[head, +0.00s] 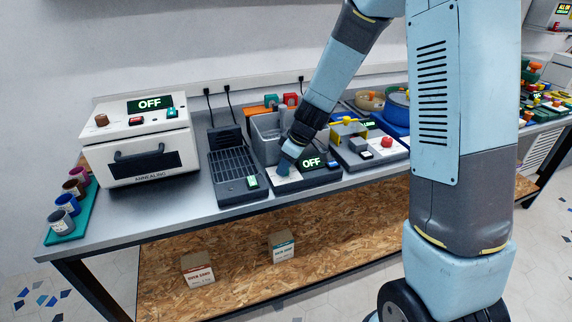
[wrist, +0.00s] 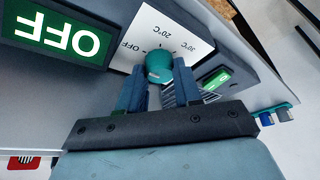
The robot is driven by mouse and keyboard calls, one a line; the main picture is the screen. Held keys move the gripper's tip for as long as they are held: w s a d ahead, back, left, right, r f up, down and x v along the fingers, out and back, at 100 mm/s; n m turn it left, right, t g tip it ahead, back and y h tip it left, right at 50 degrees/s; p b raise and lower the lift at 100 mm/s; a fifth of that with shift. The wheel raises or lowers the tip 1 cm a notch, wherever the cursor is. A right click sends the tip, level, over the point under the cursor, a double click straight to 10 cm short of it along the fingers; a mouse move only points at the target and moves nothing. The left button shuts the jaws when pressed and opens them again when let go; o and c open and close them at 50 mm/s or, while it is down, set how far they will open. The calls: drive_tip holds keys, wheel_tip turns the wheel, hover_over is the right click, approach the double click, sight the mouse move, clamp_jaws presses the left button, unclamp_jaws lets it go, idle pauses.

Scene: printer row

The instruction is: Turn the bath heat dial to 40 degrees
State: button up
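The bath (head: 267,138) is a grey tank with a dark control panel (head: 318,180) in front, seen in the head view. Its display (head: 312,162) reads OFF, and this display (wrist: 62,36) is large in the wrist view. The heat dial (wrist: 159,66) is a round teal knob on a white plate marked OFF, 20°C and 30°C; the other marks are hidden. My gripper (wrist: 160,80) is at the dial, one blue finger on each side of it. I cannot tell whether the fingers press on it. In the head view my gripper (head: 287,164) is low over the panel and mostly covers the dial.
A white annealing oven (head: 140,140) with its own OFF display stands left. A dark rack unit (head: 233,170) is close beside the bath. A grey-white device with a red knob (head: 387,142) is close on the right. The bench front edge is just before the panel.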

drive_tip(key=c, duration=0.5)
drive_tip(key=shift+c, duration=0.2)
drive_tip(key=shift+m, duration=0.3)
drive_tip(key=shift+s+a+m+t+h, duration=0.1)
drive_tip(key=shift+m+t+h, duration=0.35)
drive_tip(key=shift+m, duration=1)
drive_tip(key=shift+a+m+t+h, duration=0.1)
drive_tip(key=shift+m+t+h, duration=0.3)
drive_tip(key=shift+m, duration=1.05)
drive_tip(key=shift+a+m+t+h, duration=0.15)
drive_tip(key=shift+m+h, duration=0.45)
drive_tip(key=shift+m, duration=0.9)
drive_tip(key=shift+m+t+h, duration=0.2)
drive_tip(key=shift+m+h, duration=0.35)
drive_tip(key=shift+m, duration=0.95)
drive_tip(key=m+h, duration=0.1)
drive_tip(key=m, duration=0.2)
drive_tip(key=shift+a+m, duration=0.1)
drive_tip(key=shift+m, duration=0.2)
drive_tip(key=m+g+h, duration=0.1)
drive_tip(key=m, duration=0.2)
drive_tip(key=shift+m+h, duration=0.3)
drive_tip(key=m+g, duration=0.1)
drive_tip(key=m, duration=0.2)
drive_tip(key=m+g+h, duration=0.1)
drive_tip(key=m, duration=0.2)
drive_tip(key=shift+w+a+m+h, duration=0.2)
drive_tip(key=shift+m+h, duration=0.1)
drive_tip(key=shift+m, duration=0.1)
